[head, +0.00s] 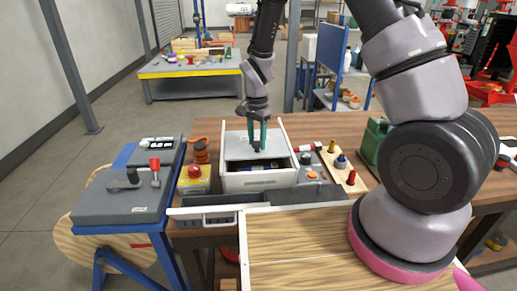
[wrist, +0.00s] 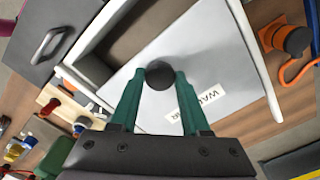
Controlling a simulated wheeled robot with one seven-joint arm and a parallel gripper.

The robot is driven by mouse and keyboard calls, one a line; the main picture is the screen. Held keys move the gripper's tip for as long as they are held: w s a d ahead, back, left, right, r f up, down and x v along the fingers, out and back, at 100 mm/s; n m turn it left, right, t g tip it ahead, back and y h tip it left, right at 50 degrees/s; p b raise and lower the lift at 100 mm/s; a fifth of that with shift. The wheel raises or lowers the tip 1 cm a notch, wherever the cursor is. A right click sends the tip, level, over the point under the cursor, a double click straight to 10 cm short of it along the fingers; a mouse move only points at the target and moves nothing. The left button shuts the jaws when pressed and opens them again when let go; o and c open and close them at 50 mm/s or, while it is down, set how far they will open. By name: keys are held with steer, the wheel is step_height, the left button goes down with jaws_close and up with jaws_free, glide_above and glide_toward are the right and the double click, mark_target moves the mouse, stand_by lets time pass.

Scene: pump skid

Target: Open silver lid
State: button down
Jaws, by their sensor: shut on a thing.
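The silver lid (head: 238,147) lies on a white box (head: 258,184) at the middle of the bench in the head view. A gap shows along the near side of the lid, with part of the dark inside visible. In the wrist view the lid (wrist: 203,62) bears a white label, partly hidden by a finger. My gripper (head: 257,136) is above the lid, its green fingers pointing down. In the wrist view the fingers are shut on the lid's dark round knob (wrist: 159,76), one on each side.
A yellow box with a red button (head: 195,178) stands left of the white box. A wooden board with coloured pegs (head: 343,171) and a green can (head: 373,140) stand to the right. A grey open tray (head: 208,215) is in front.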

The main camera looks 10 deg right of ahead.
steer(key=w, duration=0.9)
steer(key=shift+c, duration=1.8)
jaws_free()
steer(key=shift+r, duration=0.15)
step_height(320, 180, up, 11)
steer(key=shift+f, duration=0.2)
